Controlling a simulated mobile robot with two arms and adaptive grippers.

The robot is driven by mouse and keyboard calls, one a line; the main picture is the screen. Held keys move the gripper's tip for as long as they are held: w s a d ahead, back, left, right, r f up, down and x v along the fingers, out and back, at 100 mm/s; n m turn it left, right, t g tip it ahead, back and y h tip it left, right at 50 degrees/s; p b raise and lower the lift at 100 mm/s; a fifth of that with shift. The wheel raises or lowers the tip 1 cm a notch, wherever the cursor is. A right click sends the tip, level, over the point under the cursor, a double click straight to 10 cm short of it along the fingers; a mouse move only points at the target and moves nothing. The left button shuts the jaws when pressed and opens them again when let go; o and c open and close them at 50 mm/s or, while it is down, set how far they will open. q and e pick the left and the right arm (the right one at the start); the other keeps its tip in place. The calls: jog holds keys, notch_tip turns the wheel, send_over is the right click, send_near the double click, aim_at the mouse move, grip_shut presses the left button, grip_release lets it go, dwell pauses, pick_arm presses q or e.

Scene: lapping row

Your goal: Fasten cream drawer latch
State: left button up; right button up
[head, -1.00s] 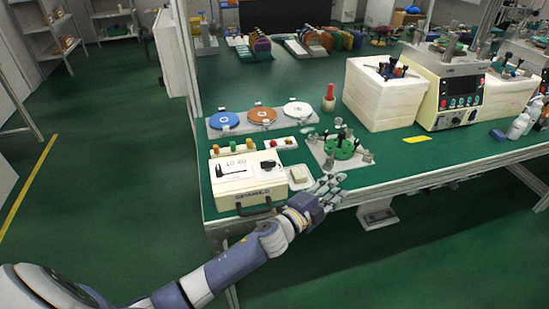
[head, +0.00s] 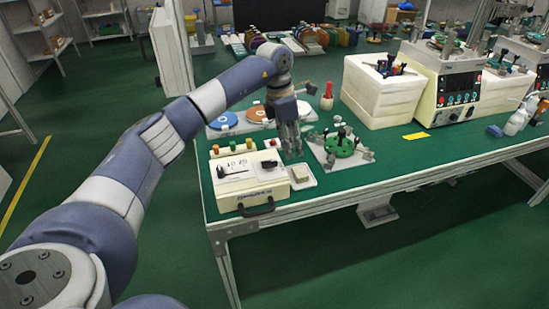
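The cream box-like drawer unit (head: 227,201) sits at the near left corner of the green bench, with a dark handle (head: 257,208) on its front. On its top are a dark lever-shaped piece (head: 233,172) and a small black part (head: 268,164) near the right edge. I cannot tell which is the latch, or whether it is fastened. My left gripper (head: 291,154) points down just beyond the box's back right corner, with its fingers near each other. The gap between them is too small to judge, and I see nothing held. My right gripper is out of view.
A white tray with a beige block (head: 301,174) lies right of the box. A fixture with a green disc (head: 339,147) stands farther right. Blue (head: 222,121) and orange discs lie behind, partly covered by my arm. A red bottle (head: 327,98) stands nearby.

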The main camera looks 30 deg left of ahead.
pick_arm(q)
notch_tip(320, 180, up, 3)
jog(key=y, duration=0.2)
send_over(270, 161)
jog(key=shift+g, duration=0.4)
notch_tip(270, 161, down, 11)
jog(key=shift+s+r+p, duration=0.1)
jog(key=shift+r+p, duration=0.1)
jog(key=shift+p, duration=0.55)
grip_shut()
